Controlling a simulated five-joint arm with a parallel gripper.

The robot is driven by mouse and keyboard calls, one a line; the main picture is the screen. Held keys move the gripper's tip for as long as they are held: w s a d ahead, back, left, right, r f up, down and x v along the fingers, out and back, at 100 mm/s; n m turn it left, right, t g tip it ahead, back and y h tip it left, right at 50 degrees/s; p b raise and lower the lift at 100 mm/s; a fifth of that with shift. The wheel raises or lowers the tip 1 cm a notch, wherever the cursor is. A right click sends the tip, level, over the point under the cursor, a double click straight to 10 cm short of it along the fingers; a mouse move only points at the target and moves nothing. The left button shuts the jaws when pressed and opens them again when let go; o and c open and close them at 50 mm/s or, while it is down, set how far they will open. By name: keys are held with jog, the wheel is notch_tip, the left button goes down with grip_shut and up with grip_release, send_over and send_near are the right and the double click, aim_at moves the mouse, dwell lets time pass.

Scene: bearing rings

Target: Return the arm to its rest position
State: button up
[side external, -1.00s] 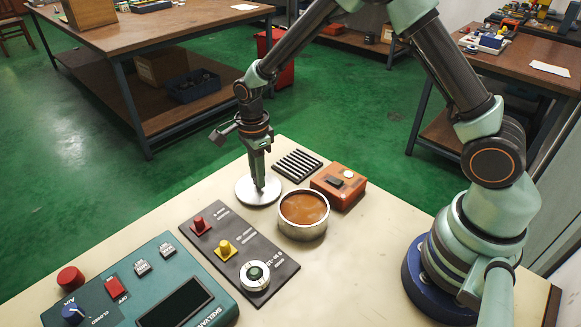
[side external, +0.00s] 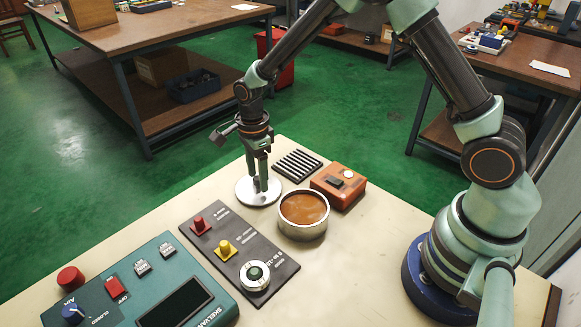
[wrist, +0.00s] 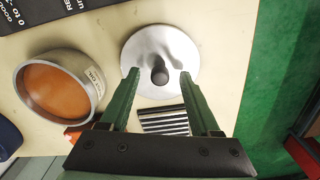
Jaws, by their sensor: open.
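My gripper (side external: 259,185) is open above a round metal disc (side external: 243,196) with a short central post. In the wrist view the two fingertips of my gripper (wrist: 157,74) stand on either side of the dark post (wrist: 160,76), with a gap on both sides. The pale disc (wrist: 145,47) lies flat on the bench top. My arm reaches out from its base at the right, bent over the bench.
A metal cup with orange contents (side external: 303,214) and an orange box (side external: 338,186) stand right of the disc. A ribbed black block (side external: 297,165) lies behind. A dark knob panel (side external: 238,248) and teal console (side external: 160,285) are in front. Bare bench lies left of the disc.

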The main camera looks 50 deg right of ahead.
jog(key=shift+r, duration=3.75)
jog(key=shift+r, duration=0.2)
jog(key=s+d+r+n+t, duration=0.2)
jog(key=s+d+r+n, duration=0.1)
jog(key=s+r+n, duration=0.4)
jog(key=s+d+r+n+t, duration=0.3)
jog(key=s+r+n, duration=0.4)
jog(key=n, duration=0.7)
jog(key=shift+s+d+r+t, duration=0.3)
jog(key=shift+s+d, duration=0.3)
jog(key=shift+s, duration=0.25)
